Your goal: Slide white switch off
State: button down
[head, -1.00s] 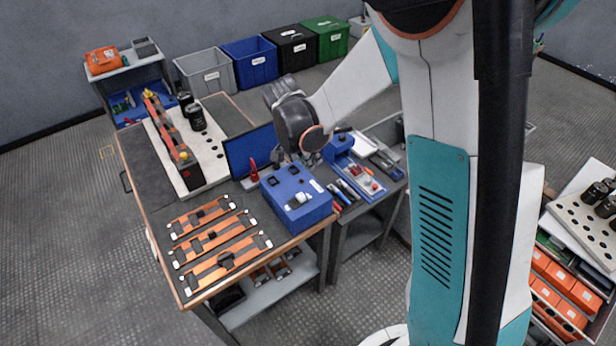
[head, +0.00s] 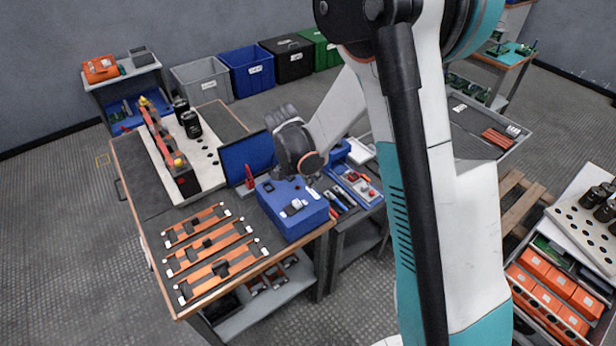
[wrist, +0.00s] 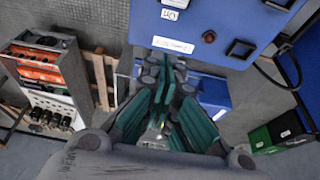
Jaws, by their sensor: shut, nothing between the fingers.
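The blue box (head: 293,212) stands at the near right corner of the workbench. Its top carries a white switch (head: 294,206), small dark square parts and a white label strip. In the wrist view the box (wrist: 215,25) fills the top, and a white part with markings, likely the switch (wrist: 174,4), is cut off by the top edge. My gripper (wrist: 167,63) is shut and empty, its fingertips just below the box's white label (wrist: 173,45); I cannot tell whether they touch the box. In the head view my wrist hides most of the gripper, above the box's far side.
Copper bars (head: 212,245) lie on the bench at left. A round red button (wrist: 209,37) and a dark square frame (wrist: 240,49) are on the box.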

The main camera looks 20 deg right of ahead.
aim_at(298, 202)
jog(key=b+x, duration=0.1)
jog(key=x, duration=0.4)
jog(key=shift+f+b, duration=0.3)
jog(key=shift+b, duration=0.05)
jog(key=a, duration=0.2)
jog(key=s+a, duration=0.1)
jog(key=shift+a+r+b, duration=0.15)
jog(key=shift+r+b, duration=0.1)
jog(key=shift+b, duration=0.1)
jog(key=shift+s+a, duration=0.1)
jog(key=shift+a, duration=0.1)
jog(key=shift+a, duration=0.1)
jog(key=shift+s+a, duration=0.25)
jog(key=shift+a, duration=0.4)
jog(key=shift+s+a, duration=0.2)
jog(key=shift+a, duration=0.45)
jog(key=shift+d, duration=0.15)
